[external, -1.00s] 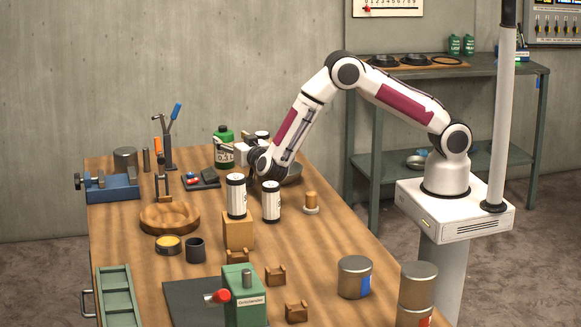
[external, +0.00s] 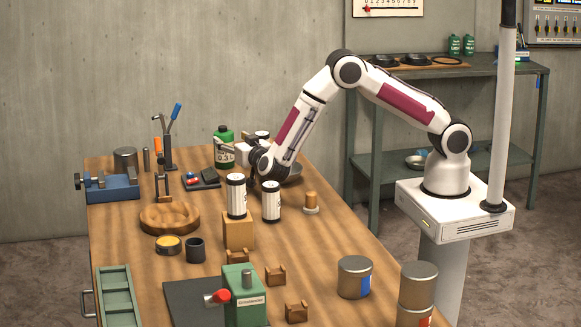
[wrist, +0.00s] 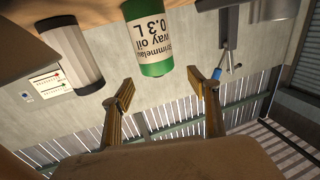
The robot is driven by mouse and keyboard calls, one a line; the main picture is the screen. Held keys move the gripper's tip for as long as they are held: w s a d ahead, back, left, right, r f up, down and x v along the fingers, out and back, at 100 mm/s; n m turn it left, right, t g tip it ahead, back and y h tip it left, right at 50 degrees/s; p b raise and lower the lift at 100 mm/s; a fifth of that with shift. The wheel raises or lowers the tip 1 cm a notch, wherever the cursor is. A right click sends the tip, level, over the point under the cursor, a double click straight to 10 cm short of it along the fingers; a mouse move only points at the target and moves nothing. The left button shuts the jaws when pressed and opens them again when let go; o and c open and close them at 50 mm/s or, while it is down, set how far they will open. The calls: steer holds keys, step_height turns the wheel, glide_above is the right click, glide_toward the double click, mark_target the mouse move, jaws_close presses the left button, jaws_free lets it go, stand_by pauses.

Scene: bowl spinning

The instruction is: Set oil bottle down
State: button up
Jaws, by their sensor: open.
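The oil bottle (external: 223,150), green with a white label, stands upright at the far end of the wooden table. In the wrist view the bottle (wrist: 155,40) appears upside down, its label reading "way oil 0.3 L". My gripper (external: 232,147) is beside the bottle on its right in the external view. In the wrist view my gripper (wrist: 168,88) has its two fingers spread wide, with nothing held between them. The bottle shows just beyond the fingertips.
A white canister (wrist: 70,55) stands close to the bottle. A tool stand (external: 166,150) with a blue-handled tool is to the left. Two white canisters (external: 237,196) (external: 271,202) stand nearer the camera, one on a wooden block. A wooden bowl (external: 170,217) sits left of them.

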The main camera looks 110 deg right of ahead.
steer(key=w+a+r+n+t+y, duration=0.4)
steer(key=w+a+r+t+y, duration=0.3)
steer(key=a+r, duration=0.45)
steer(key=s+a+r+n+t+y, duration=0.1)
steer(key=s+a+r+n+y, duration=0.25)
steer(key=a, duration=0.35)
steer(key=s+a+r+n+t+y, duration=0.1)
steer(key=s+a+r+n+y, duration=0.1)
steer(key=s+a+r+y, duration=0.3)
steer(key=s+a+f+n+g+y, duration=0.1)
steer(key=s+a+n+g+y, duration=0.1)
steer(key=s+a, duration=0.45)
steer(key=s+a+f+n+g+y, duration=0.1)
steer(key=s+a+n, duration=0.15)
steer(key=s, duration=0.65)
steer(key=s+d+f+g, duration=0.1)
steer(key=s+f+g, duration=0.1)
steer(key=s, duration=0.8)
steer(key=s+f+n+g+h, duration=0.1)
steer(key=s+f, duration=0.3)
steer(key=s, duration=0.6)
steer(key=shift+d+g, duration=0.35)
steer(key=shift+g, duration=0.55)
